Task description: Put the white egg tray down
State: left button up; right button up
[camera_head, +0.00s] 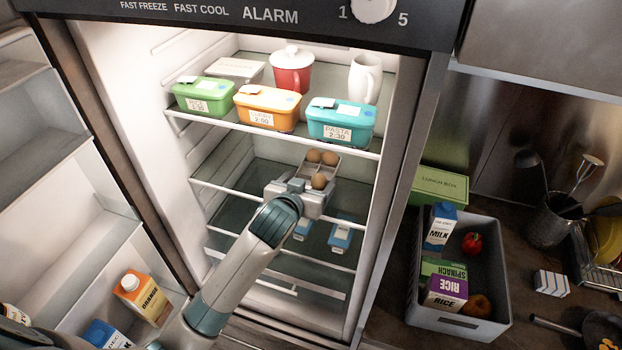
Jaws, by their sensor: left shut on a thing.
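The white egg tray (334,166) holds a few brown eggs and is inside the open fridge, at the middle shelf level. My left gripper (312,190) reaches in from the lower left and is shut on the tray's near side. My gripper and wrist hide part of the tray's near end. I cannot tell whether the tray touches the shelf (240,183) or hovers above it. My right gripper is not in view.
The shelf above holds green (203,97), orange (266,107) and teal (341,120) boxes, a red container (291,72) and a white mug (365,79). Blue-and-white packages (341,236) lie below. The open door is at left; a grey crate (459,318) stands right.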

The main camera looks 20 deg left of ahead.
pick_arm(q)
jog(key=shift+w+f, duration=0.1)
jog(key=shift+f, duration=0.05)
jog(key=o, duration=1.1)
jog(key=shift+w+f, duration=0.1)
jog(key=shift+o, duration=0.2)
jog(key=shift+r, duration=0.2)
jog(key=shift+s+a+r+b, duration=0.15)
jog(key=shift+s+b, duration=0.25)
jog(key=shift+s, duration=0.3)
jog(key=b+v, duration=0.3)
jog(key=v, duration=0.7)
jog(key=shift+s+r, duration=0.2)
jog(key=shift+r, duration=0.1)
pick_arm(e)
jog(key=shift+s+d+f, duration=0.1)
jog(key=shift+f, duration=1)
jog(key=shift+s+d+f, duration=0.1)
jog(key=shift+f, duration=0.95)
